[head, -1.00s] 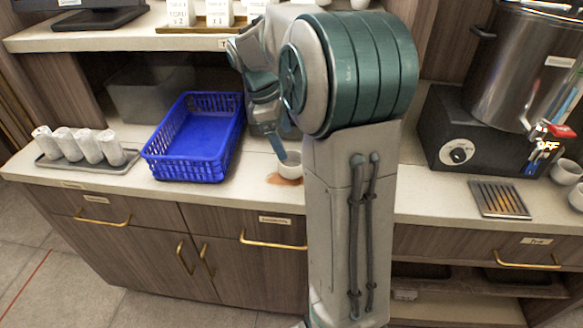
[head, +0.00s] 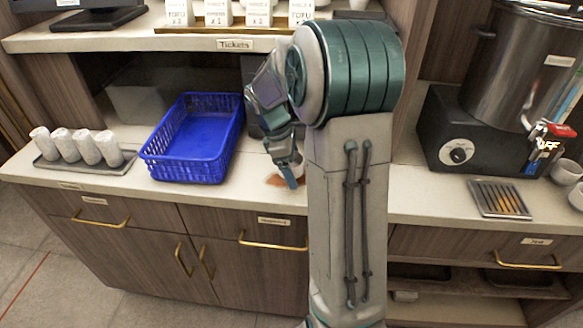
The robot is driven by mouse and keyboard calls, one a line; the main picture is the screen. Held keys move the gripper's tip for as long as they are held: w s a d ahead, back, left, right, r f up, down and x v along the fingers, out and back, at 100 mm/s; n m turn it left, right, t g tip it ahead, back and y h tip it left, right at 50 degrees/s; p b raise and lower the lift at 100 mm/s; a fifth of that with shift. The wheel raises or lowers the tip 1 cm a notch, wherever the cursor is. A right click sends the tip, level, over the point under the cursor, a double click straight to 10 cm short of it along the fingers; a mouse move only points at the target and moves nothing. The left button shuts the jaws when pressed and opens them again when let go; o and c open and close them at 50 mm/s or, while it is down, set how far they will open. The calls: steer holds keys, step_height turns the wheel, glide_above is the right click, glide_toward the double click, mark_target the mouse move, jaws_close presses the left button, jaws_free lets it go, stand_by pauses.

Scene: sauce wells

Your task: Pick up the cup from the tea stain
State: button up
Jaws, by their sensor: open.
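The brown tea stain (head: 275,181) lies on the pale counter near its front edge, right of the blue basket. Only part of it shows beside my gripper. My gripper (head: 290,178) points down over the right part of the stain, with a blue fingertip low near the counter. It is open. The cup cannot be made out now; my gripper and arm cover the place where it stood, so I cannot tell whether the fingers are around it or beside it.
An empty blue basket (head: 190,172) stands left of my gripper. A tray (head: 75,164) with several wrapped upright items is farther left. A drip grille (head: 499,199) and a large metal urn (head: 520,62) are at right. An upper shelf (head: 180,42) overhangs the back.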

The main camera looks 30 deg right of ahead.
steer(key=c, duration=1.1)
steer(key=shift+r, duration=0.15)
